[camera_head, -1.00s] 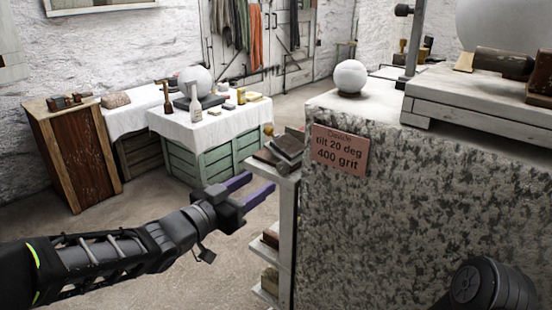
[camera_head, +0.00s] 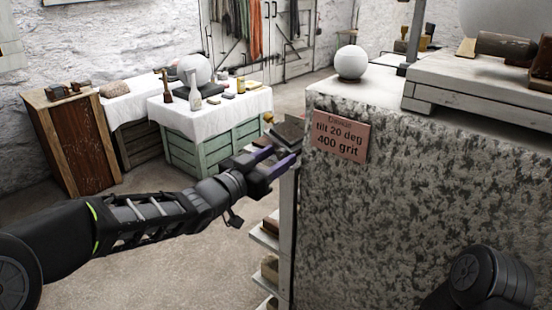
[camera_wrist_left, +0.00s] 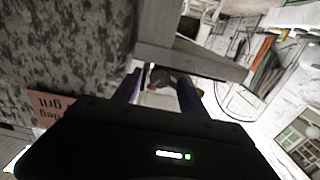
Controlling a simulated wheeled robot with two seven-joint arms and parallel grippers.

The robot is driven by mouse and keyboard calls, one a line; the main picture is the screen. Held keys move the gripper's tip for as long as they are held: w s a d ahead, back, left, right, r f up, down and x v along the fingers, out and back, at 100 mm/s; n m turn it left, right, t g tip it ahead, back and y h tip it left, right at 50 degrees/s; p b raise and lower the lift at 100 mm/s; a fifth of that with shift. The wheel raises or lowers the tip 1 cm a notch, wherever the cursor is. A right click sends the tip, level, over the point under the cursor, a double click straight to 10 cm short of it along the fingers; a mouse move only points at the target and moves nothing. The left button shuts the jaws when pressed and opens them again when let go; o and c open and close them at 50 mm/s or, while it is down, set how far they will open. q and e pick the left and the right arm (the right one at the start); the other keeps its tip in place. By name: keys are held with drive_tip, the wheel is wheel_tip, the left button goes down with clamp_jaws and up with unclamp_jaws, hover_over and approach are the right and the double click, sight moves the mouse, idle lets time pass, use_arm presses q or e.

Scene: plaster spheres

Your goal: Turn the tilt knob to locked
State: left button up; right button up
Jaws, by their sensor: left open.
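I cannot pick out the tilt knob in either view. A pink-brown sign (camera_head: 341,135) on the face of the speckled stone block (camera_head: 410,215) reads "tilt 20 deg 400 grit"; part of it shows upside down in the wrist view (camera_wrist_left: 55,106). My left gripper (camera_head: 284,156) is open, its purple fingers at the block's left edge by the shelf. In the left wrist view, a dark object with a reddish-brown part (camera_wrist_left: 160,78) shows beyond the parted fingers (camera_wrist_left: 158,90); I cannot tell what it is. My right gripper is out of view.
A white sphere (camera_head: 351,62) sits on the block's top beside a pale wooden platform (camera_head: 455,103). A shelf (camera_head: 264,238) lines the block's left side. A cloth-covered table (camera_head: 232,113) with several items stands behind. Floor at left is clear.

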use_arm(q)
drive_tip(key=shift+c, duration=0.2)
clamp_jaws()
idle(0.4)
